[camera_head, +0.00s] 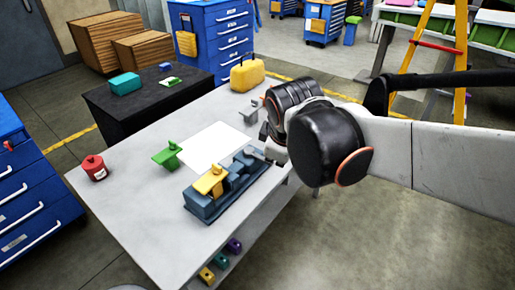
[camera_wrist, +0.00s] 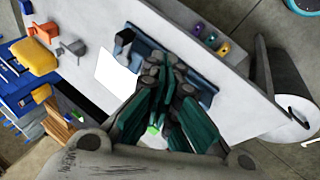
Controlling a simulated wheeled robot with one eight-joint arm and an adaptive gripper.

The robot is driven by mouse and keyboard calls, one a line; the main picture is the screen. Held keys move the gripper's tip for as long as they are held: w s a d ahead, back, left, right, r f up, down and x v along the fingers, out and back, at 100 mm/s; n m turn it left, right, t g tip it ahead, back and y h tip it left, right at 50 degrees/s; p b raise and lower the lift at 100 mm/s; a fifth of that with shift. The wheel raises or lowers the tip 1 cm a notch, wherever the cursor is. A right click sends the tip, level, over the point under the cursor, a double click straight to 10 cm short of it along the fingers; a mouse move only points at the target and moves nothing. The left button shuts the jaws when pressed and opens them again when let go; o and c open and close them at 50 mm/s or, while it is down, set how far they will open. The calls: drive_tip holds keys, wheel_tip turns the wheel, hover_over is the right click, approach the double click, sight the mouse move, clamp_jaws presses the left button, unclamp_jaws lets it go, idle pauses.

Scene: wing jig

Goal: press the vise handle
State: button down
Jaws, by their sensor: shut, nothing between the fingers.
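The vise (camera_head: 205,208) is a long blue-grey body on the light table. A yellow block-like part (camera_head: 210,180) sits at its near left end. My gripper (camera_head: 270,152) is over the vise's far right end in the head view. In the wrist view, my shut, empty gripper (camera_wrist: 170,80) covers the middle of the blue vise (camera_wrist: 147,44). A dark upright block (camera_wrist: 124,39) shows at one end there. I cannot clearly make out the vise handle; the fingers or arm may hide it. I cannot tell whether the fingers touch the vise.
Small coloured blocks (camera_head: 221,260) lie below the table's front edge. A black bench (camera_head: 135,108) stands behind. The table's left front is clear.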

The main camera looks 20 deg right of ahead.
drive_tip(key=w+a+n+g+h+p, duration=0.1)
drive_tip(key=w+a+n+p, duration=0.3)
drive_tip(key=w+n, duration=0.6)
drive_tip(key=f+n+p, duration=0.1)
drive_tip(key=a+f+n+g+h+p, duration=0.1)
drive_tip(key=n, duration=0.1)
drive_tip(key=f+n, duration=0.2)
drive_tip(key=shift+s+a+f+g+p, duration=0.1)
drive_tip(key=shift+s+a+g+p, duration=0.25)
drive_tip(key=shift+g+p, duration=0.05)
drive_tip(key=shift+f, duration=0.1)
drive_tip(key=w+d+f+b, duration=0.4)
drive_tip(key=d+f, duration=0.2)
drive_tip(key=f, duration=0.3)
drive_tip(key=shift+w+d, duration=0.15)
drive_tip(key=shift+w, duration=0.1)
drive_tip(key=shift+d, duration=0.1)
